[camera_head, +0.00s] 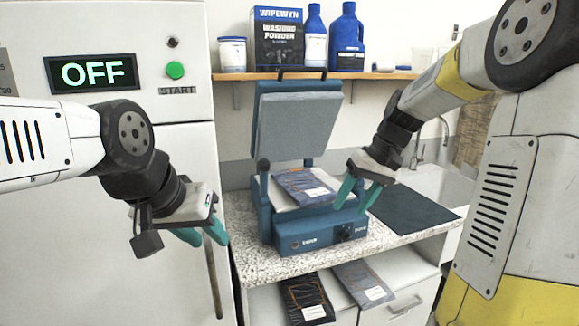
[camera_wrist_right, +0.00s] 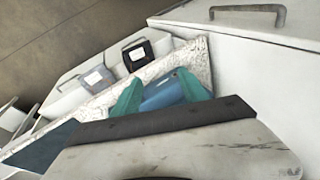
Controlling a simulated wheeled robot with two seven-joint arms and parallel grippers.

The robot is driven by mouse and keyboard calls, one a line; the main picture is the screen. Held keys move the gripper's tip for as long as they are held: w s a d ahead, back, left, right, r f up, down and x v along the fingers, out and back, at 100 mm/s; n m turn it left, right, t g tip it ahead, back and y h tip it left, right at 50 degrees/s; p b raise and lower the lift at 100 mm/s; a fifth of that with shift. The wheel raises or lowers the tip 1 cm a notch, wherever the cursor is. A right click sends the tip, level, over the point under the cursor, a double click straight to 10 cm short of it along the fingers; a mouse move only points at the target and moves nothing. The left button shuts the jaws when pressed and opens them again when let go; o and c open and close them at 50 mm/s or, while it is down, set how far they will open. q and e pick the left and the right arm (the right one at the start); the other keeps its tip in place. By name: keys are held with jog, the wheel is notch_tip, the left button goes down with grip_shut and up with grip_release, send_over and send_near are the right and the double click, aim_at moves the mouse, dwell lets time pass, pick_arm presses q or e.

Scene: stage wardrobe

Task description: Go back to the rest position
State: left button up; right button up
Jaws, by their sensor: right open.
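My left gripper (camera_head: 206,238), with teal fingers, hangs in front of the white cabinet on the left. Its fingers look apart, with nothing between them. My right gripper (camera_head: 354,202) is open and empty, its teal fingers pointing down in front of the right side of the blue press (camera_head: 300,232). In the right wrist view its fingers (camera_wrist_right: 160,100) stand apart, with part of the blue press (camera_wrist_right: 163,94) visible beyond them. I cannot tell whether they touch the press.
The press lid (camera_head: 295,125) stands open over a folded dark garment (camera_head: 303,187) on its bed. It stands on a speckled counter (camera_head: 245,262). Two folded garments (camera_head: 305,298) (camera_head: 362,282) lie below. A dark mat (camera_head: 412,213) and sink are right. A shelf (camera_head: 380,75) holds bottles.

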jog(key=s+r+t+h, duration=0.1)
jog(key=s+r+t, duration=0.1)
jog(key=s, duration=0.7)
jog(key=s+a+r+m+t+h, duration=0.1)
jog(key=s+r+t, duration=0.1)
jog(key=s, duration=0.8)
jog(key=shift+s+a+t, duration=0.15)
jog(key=shift+a+t, duration=0.05)
jog(key=shift+t, duration=0.3)
